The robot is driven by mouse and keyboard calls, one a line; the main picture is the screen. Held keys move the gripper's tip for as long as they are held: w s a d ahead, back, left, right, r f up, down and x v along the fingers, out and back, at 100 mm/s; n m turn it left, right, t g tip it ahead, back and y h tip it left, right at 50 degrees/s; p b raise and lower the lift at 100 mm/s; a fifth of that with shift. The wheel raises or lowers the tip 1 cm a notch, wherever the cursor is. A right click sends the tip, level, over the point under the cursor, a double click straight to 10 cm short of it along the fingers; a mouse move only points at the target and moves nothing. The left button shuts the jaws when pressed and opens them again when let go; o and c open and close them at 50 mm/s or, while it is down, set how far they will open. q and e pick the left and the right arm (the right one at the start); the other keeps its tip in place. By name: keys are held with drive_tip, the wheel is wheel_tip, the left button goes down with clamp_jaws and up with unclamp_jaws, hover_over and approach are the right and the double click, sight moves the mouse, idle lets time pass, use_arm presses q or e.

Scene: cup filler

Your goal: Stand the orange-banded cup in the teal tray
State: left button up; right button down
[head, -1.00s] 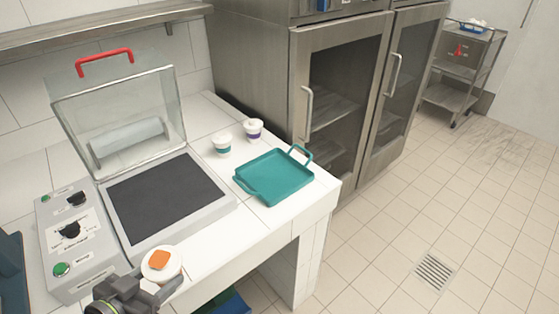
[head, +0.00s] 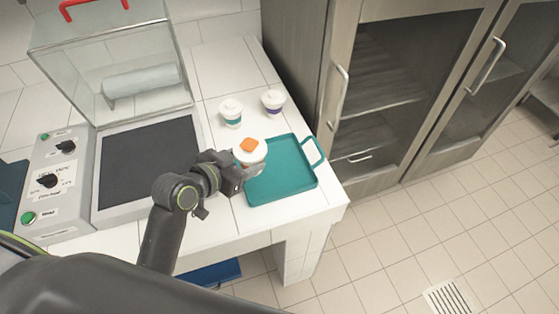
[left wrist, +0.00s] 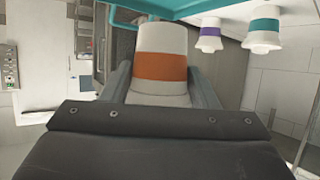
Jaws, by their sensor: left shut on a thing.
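The left wrist view, which is upside down, shows the cup's orange band (left wrist: 160,67) between the two fingers, and the tray (left wrist: 185,7) beyond the cup's base. I cannot tell whether the base touches the tray. The gripper is shut on the cup. The rest of the tray floor is empty. My right gripper is not in view.
A teal-banded cup (head: 231,113) and a purple-banded cup (head: 273,102) stand behind the tray. A machine with a dark plate (head: 150,160) and a raised clear lid (head: 115,65) is on the left. The counter ends just right of the tray; cabinets (head: 400,90) stand beyond.

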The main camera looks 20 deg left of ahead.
sight(260, 141)
use_arm(q)
drive_tip(key=w+d, duration=0.1)
drive_tip(key=w, duration=0.1)
drive_tip(key=w+d+p, duration=0.1)
drive_tip(key=w, duration=0.1)
drive_tip(key=w+d+r, duration=0.1)
drive_tip(key=w, duration=0.1)
drive_tip(key=shift+w+r+p, duration=0.1)
drive_tip(key=shift+w+p, duration=0.2)
drive_tip(key=shift+p, duration=0.1)
drive_tip(key=shift+w+d+n, duration=0.1)
drive_tip(key=shift+w+n, duration=0.15)
drive_tip(key=shift+n, duration=0.05)
drive_tip(key=shift+y, duration=0.3)
drive_tip(key=shift+w+f+p, duration=0.1)
drive_tip(key=shift+f+p, duration=0.35)
drive_tip(key=shift+f, duration=4.6)
drive_tip(key=shift+d+f, duration=0.1)
drive_tip(key=shift+f, duration=0.1)
drive_tip(key=o, duration=1.1)
drive_tip(key=shift+c, duration=0.2)
